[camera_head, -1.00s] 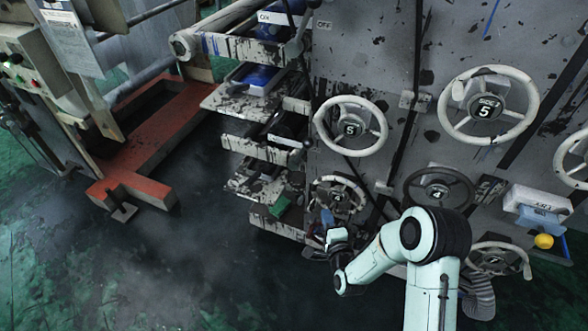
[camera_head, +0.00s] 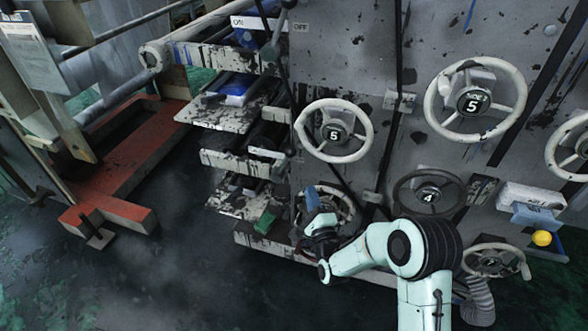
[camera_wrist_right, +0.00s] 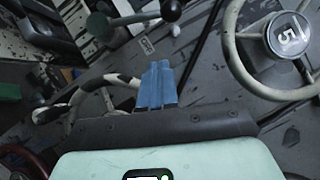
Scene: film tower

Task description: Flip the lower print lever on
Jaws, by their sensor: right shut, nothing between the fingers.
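In the head view, a small lever (camera_head: 289,153) appears at the panel's left edge, left of the white number 5 wheel; its setting is unclear. A higher lever (camera_head: 280,20) stands beside an OFF label. In the right wrist view, a lever with a black ball knob (camera_wrist_right: 171,10) shows at the top; I cannot tell which lever it is. My right gripper (camera_head: 312,197) is shut and empty, below the small lever and in front of a lower handwheel. Its blue fingers (camera_wrist_right: 157,85) point up in the wrist view, apart from the black knob. My left gripper is out of view.
Handwheels stand out from the grey panel: a white one (camera_head: 300,139) above my gripper, a large white one (camera_head: 428,100) and a dark one (camera_head: 397,197) to the right. Stacked trays (camera_head: 215,112) project left. Dark floor (camera_head: 170,270) at lower left is clear.

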